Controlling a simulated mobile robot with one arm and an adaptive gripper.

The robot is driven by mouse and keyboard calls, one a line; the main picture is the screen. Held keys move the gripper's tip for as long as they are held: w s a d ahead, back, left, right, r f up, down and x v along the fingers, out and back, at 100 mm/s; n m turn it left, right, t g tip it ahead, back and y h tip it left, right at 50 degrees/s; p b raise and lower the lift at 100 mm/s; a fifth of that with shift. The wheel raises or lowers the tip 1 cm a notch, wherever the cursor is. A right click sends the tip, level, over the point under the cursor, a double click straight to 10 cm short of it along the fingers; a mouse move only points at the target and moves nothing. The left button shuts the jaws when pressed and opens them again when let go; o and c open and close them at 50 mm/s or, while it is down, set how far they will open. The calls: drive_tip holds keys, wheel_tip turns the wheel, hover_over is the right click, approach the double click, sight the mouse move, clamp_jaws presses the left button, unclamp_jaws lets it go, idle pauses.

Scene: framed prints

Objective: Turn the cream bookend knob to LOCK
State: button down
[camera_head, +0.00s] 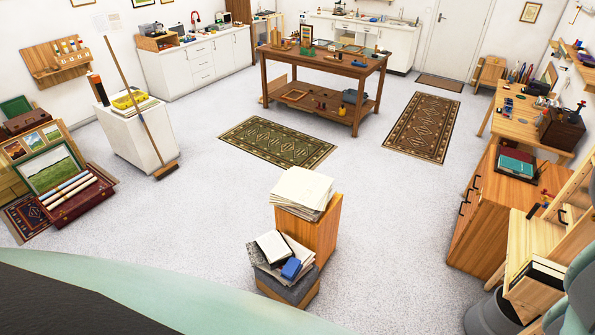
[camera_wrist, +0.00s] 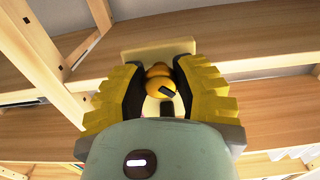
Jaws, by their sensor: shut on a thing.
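In the wrist view, the cream bookend (camera_wrist: 181,48) shows as a pale upright plate against a wooden shelf. Its knob (camera_wrist: 155,84) is rounded and yellow, with a dark mark on its lower right. My gripper (camera_wrist: 162,78) has a yellow ribbed finger on each side of the knob and is shut on it. The dark inner pads hide the knob's sides. A pale strip with a dark patch shows below the knob. I cannot read any LOCK lettering. The bookend and the fingers cannot be made out in the head view.
Wooden shelf boards (camera_wrist: 258,53) and slanted posts (camera_wrist: 33,50) surround my gripper closely. In the head view, a wooden shelf unit (camera_head: 530,236) with books stands at the right, beside a grey bin (camera_head: 490,316). A wooden cabinet (camera_head: 487,222) stands behind it. Open carpet lies toward the middle.

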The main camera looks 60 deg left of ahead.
drive_tip(key=shift+f, duration=0.1)
drive_tip(key=shift+f+m+b, duration=0.1)
drive_tip(key=shift+m+b, duration=0.4)
drive_tip(key=shift+m, duration=0.1)
drive_tip(key=m+b, duration=0.2)
drive_tip(key=m, duration=0.1)
drive_tip(key=shift+f, duration=0.1)
drive_tip(key=m+b, duration=0.4)
drive_tip(key=m, duration=0.1)
drive_tip(key=m+b, duration=0.4)
drive_tip(key=m, duration=0.1)
drive_tip(key=shift+w+r+m+b, duration=0.1)
drive_tip(key=shift+r+m+b, duration=0.05)
drive_tip(key=shift+m+b, duration=0.7)
drive_tip(key=shift+r+m+b, duration=0.1)
drive_tip(key=shift+m+b, duration=0.5)
drive_tip(key=shift+m, duration=0.35)
drive_tip(key=shift+r, duration=0.1)
